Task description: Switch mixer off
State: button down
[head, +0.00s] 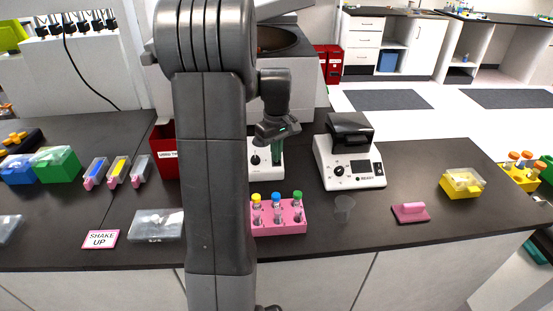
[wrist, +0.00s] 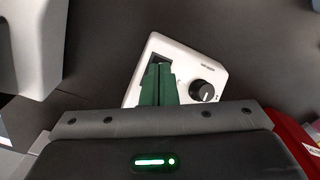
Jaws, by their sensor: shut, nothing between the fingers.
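The mixer looks to be the small white device (head: 254,171) with a black knob, partly hidden behind my arm in the head view. In the wrist view the white device (wrist: 185,46) lies tilted in the picture, with its black knob (wrist: 205,91) at the right and small unreadable lettering above it. A dark recessed patch, perhaps a switch, shows at its left, partly covered by my fingers. My gripper (head: 277,157) is shut and empty, pointing down over the device. Its green fingers (wrist: 158,72) reach the dark patch; I cannot tell whether they touch it.
A white machine with a black lid (head: 350,160) stands to the right. A red bin (head: 165,160) is at left.

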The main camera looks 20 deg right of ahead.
notch_tip(320, 180, up, 7)
jog(key=p, duration=0.5)
jog(key=shift+p, duration=0.35)
jog(key=shift+f, duration=0.25)
notch_tip(320, 180, down, 7)
jog(key=b, duration=0.6)
jog(key=shift+r, duration=0.2)
jog(key=shift+r+p, duration=0.15)
jog(key=shift+p, duration=0.15)
notch_tip(320, 180, up, 9)
jog(key=p, duration=0.6)
dwell(1.0)
